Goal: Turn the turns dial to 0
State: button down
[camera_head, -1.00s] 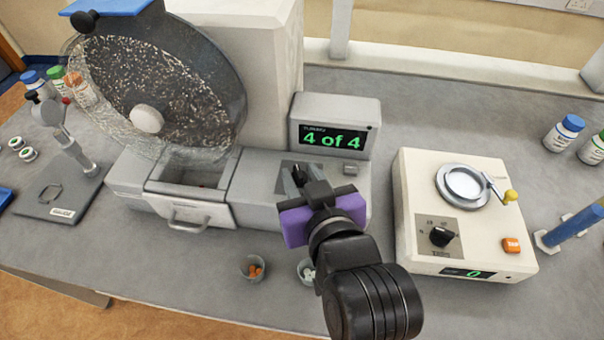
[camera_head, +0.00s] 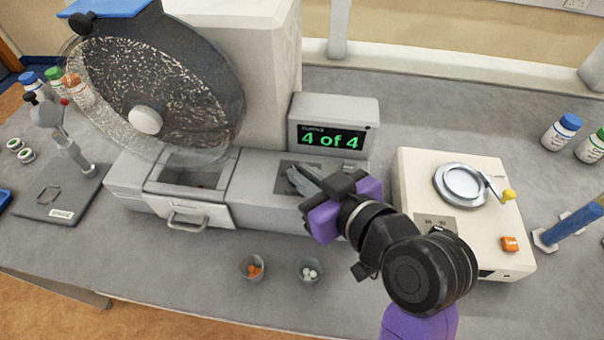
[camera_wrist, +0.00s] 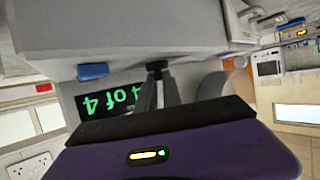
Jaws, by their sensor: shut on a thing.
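The turns dial shows as a small black knob (camera_wrist: 154,66) between my fingertips in the wrist view. It is on the grey drum machine (camera_head: 262,190); in the head view my gripper hides it, and only part of its dark plate (camera_head: 284,180) shows. My gripper (camera_head: 294,178) is shut on the knob, with its purple body tilted to the lower right. The dial's pointer and scale cannot be read. The machine's display (camera_head: 331,139) reads "4 of 4" in green, and it appears upside down in the wrist view (camera_wrist: 95,103).
A clear drum (camera_head: 165,85) stands at the left of the machine. Cups of orange tablets (camera_head: 253,268) and white tablets (camera_head: 310,271) stand in front. A cream device (camera_head: 415,175) stands to the right, its front partly behind my arm. Bottles (camera_head: 562,132) stand far right.

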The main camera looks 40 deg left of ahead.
jog(key=n+g+b, duration=0.1)
jog(key=g, duration=0.1)
jog(key=n+g+b, duration=0.1)
jog(key=n+g, duration=0.1)
jog(key=shift+w+d+f, duration=0.1)
jog(key=shift+w+f, duration=0.05)
jog(key=shift+w, duration=0.25)
jog(key=shift+w+n+g+b, duration=0.15)
jog(key=shift+n+g+b, duration=0.7)
jog(key=shift+n+g, duration=0.75)
jog(key=shift+g, duration=0.3)
jog(key=c, duration=1.5)
grip_release()
jog(key=shift+b+v, duration=0.5)
jog(key=shift+v, duration=3.35)
